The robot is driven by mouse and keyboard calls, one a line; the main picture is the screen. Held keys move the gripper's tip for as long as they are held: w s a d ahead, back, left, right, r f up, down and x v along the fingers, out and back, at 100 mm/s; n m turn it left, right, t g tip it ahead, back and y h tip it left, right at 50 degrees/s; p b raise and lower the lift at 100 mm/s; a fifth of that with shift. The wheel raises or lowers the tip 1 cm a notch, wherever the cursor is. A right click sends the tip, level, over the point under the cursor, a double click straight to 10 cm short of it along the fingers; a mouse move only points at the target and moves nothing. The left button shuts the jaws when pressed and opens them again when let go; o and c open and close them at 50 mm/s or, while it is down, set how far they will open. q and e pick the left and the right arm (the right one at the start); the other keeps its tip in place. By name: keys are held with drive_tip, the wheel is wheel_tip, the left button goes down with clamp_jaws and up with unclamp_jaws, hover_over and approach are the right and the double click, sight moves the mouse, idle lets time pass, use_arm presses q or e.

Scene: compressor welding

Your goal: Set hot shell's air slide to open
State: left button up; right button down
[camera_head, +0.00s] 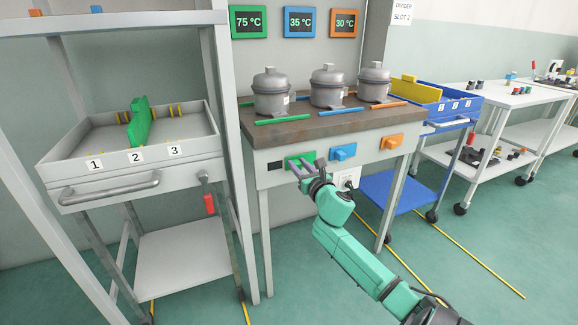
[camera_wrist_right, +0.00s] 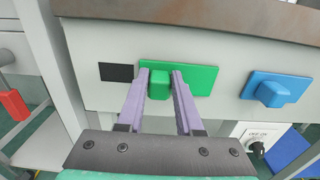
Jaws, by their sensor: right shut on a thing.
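The 75 ºC display (camera_head: 249,22) is framed in green, above the leftmost grey shell (camera_head: 271,97) and a green strip on the bench. Below, on the bench's front panel, is the green air slide (camera_head: 308,156), with a black patch (camera_head: 275,166) exposed to its left. In the right wrist view the slide's green knob (camera_wrist_right: 159,86) stands between the two purple fingers of my right gripper (camera_wrist_right: 160,74), which is shut on it. In the head view, the right gripper (camera_head: 297,167) partly covers the slide. My left gripper is out of view.
A blue slide (camera_head: 343,152) and an orange slide (camera_head: 391,142) sit further right on the same panel. A grey drawer cart (camera_head: 110,194) stands left.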

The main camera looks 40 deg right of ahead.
drive_tip(key=shift+f, duration=0.1)
drive_tip(key=c, duration=0.6)
unclamp_jaws()
drive_tip(key=shift+o, duration=0.2)
drive_tip(key=shift+s+a, duration=0.2)
drive_tip(key=shift+s, duration=0.3)
use_arm(q)
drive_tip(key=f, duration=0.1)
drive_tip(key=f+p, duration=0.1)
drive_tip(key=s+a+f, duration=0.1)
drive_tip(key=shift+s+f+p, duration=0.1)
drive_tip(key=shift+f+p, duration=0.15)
drive_tip(key=shift+p, duration=0.05)
use_arm(e)
drive_tip(key=v, duration=1.3)
drive_tip(key=shift+s+a, duration=0.15)
drive_tip(key=shift+s, duration=0.1)
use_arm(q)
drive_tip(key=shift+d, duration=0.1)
